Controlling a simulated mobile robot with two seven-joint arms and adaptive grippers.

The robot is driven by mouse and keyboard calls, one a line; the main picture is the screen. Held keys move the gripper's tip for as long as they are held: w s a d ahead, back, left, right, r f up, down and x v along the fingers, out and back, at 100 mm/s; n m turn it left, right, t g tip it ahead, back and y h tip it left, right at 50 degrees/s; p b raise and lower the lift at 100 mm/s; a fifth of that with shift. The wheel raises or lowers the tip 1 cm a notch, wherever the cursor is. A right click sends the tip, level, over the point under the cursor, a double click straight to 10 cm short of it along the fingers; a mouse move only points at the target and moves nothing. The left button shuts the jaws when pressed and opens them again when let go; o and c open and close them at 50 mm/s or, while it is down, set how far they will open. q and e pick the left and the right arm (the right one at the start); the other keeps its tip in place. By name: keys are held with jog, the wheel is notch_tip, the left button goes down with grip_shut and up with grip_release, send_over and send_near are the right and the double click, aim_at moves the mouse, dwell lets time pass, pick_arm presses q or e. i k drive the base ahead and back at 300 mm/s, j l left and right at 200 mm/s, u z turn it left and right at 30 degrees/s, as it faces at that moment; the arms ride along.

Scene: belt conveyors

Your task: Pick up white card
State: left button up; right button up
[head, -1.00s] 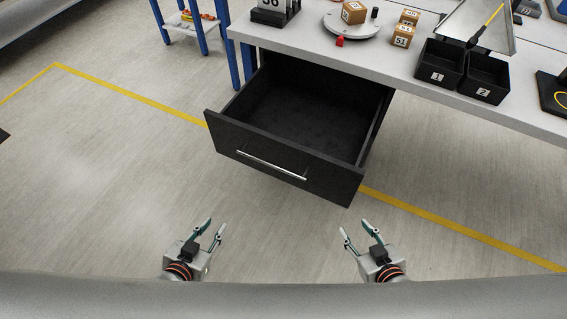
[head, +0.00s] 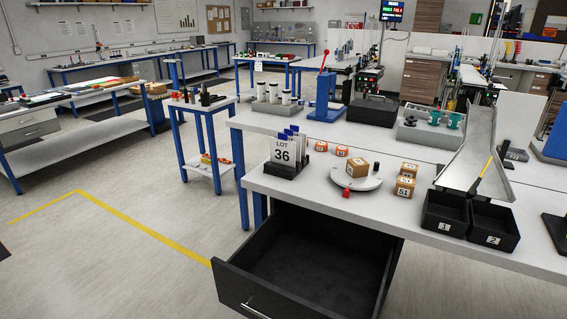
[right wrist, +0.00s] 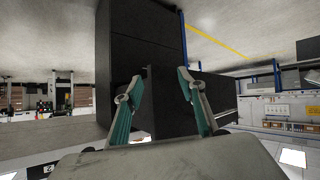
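A white card (head: 283,150) printed "LOT 36" stands upright at the front of a black holder (head: 284,171) on the left end of the white table. Blue-edged cards stand behind it in the same holder. My right gripper (right wrist: 168,92) shows in the right wrist view with its two fingers apart and nothing between them. The dark drawer unit appears beyond its fingers. Neither gripper shows in the head view now.
An open, empty black drawer (head: 310,262) juts out below the white table (head: 400,228). A round grey plate (head: 352,180) with a box, numbered boxes (head: 404,186) and two black bins (head: 468,218) stand right of the holder. A blue-legged stand (head: 207,140) is at left.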

aim_at(282, 151)
jog(key=i+j+z, duration=0.15)
jog(key=j+z, duration=0.35)
jog(key=j, duration=0.15)
jog(key=j+z, duration=0.45)
jog(key=j, duration=0.25)
jog(key=j+z, duration=0.5)
jog(key=j, duration=0.25)
